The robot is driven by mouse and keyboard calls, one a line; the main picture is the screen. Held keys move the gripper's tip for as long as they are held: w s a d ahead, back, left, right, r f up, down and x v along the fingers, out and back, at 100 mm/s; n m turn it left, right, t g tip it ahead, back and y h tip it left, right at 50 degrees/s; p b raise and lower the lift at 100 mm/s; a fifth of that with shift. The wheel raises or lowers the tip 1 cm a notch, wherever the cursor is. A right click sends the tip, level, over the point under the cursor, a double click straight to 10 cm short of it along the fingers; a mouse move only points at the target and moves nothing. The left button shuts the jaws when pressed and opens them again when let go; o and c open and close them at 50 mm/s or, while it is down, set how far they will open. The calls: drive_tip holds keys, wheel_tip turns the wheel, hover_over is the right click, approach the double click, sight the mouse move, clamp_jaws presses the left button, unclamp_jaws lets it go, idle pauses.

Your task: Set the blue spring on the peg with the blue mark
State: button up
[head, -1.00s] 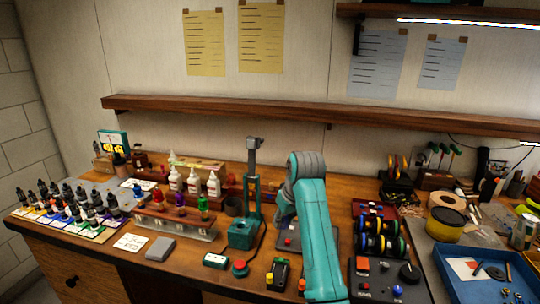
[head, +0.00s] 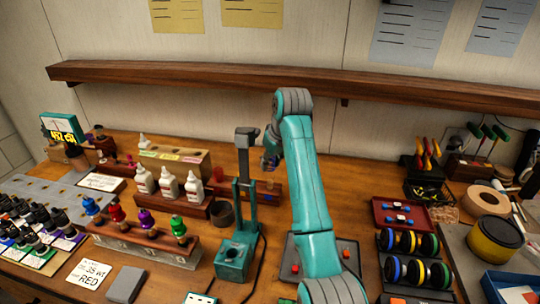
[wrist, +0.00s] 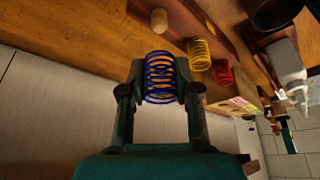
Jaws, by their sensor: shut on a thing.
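The blue spring (wrist: 160,78) is between the two fingertips of my gripper (wrist: 156,84) in the wrist view, shut on its sides. In the head view my gripper (head: 269,152) is at the far end of the teal arm, above the back of the bench, small and partly hidden. A bare wooden peg (wrist: 159,21) stands apart from the spring, above it in the wrist picture. A yellow spring (wrist: 200,55) and a red spring (wrist: 223,73) stand along the same brown wooden rack (wrist: 180,36). I cannot make out a blue mark on any peg.
White bottles (head: 168,186) and a dark cup (head: 222,214) stand left of the arm. A teal stand (head: 236,255) rises close to the gripper. A shelf (head: 210,81) runs along the wall.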

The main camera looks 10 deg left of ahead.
sight(271, 181)
idle(0.4)
drive_tip(key=shift+f, duration=1.55)
drive_tip(key=shift+f, duration=2)
drive_tip(key=o, duration=0.9)
drive_tip(key=shift+v, duration=3.75)
